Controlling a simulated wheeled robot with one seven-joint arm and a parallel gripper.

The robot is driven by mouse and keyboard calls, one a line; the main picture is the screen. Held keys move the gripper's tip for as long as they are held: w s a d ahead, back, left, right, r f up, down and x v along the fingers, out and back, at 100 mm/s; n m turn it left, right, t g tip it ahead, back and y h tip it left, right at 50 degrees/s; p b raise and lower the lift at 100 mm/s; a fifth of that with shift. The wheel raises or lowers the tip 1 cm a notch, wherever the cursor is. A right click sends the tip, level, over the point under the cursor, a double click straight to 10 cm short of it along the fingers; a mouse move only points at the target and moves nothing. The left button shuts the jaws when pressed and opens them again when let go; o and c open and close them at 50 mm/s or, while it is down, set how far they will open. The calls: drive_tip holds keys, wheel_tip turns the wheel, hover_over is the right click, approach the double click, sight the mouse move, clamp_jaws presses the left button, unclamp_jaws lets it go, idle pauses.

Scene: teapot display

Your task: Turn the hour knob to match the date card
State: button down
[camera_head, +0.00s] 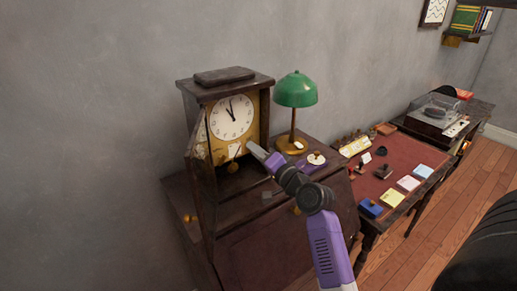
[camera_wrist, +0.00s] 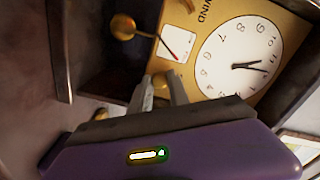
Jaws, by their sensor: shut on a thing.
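A dark wooden clock (camera_head: 192,110) stands on the desk with its front door (camera_head: 203,185) swung open. Its white dial (camera_head: 232,117) has both dark hands pointing up, close together around eleven to twelve; the dial also shows in the wrist view (camera_wrist: 228,75). Below the dial is a small white card (camera_wrist: 179,42) with a red line. A small brass knob (camera_wrist: 172,79) on the brass clock face lies between my fingertips. My gripper (camera_head: 254,150) is shut on this knob, partly hiding it; the wrist view shows the fingers (camera_wrist: 162,88).
A brass pendulum bob (camera_wrist: 122,27) hangs near my fingers. The open door stands to the left of my gripper. A green lamp (camera_head: 295,90) stands right of the clock. A red-topped desk (camera_head: 398,160) with cards and stamps is further right.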

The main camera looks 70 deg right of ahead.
drive_tip(key=shift+s+d+r, duration=0.1)
drive_tip(key=shift+s+d, duration=0.15)
drive_tip(key=c, duration=1.3)
unclamp_jaws()
drive_tip(key=shift+o, duration=0.2)
drive_tip(key=shift+w+a, duration=0.1)
drive_tip(key=shift+a, duration=0.1)
drive_tip(key=b+v, duration=0.2)
drive_tip(key=v, duration=0.5)
drive_tip(key=shift+s, duration=0.4)
drive_tip(key=shift+a, duration=0.1)
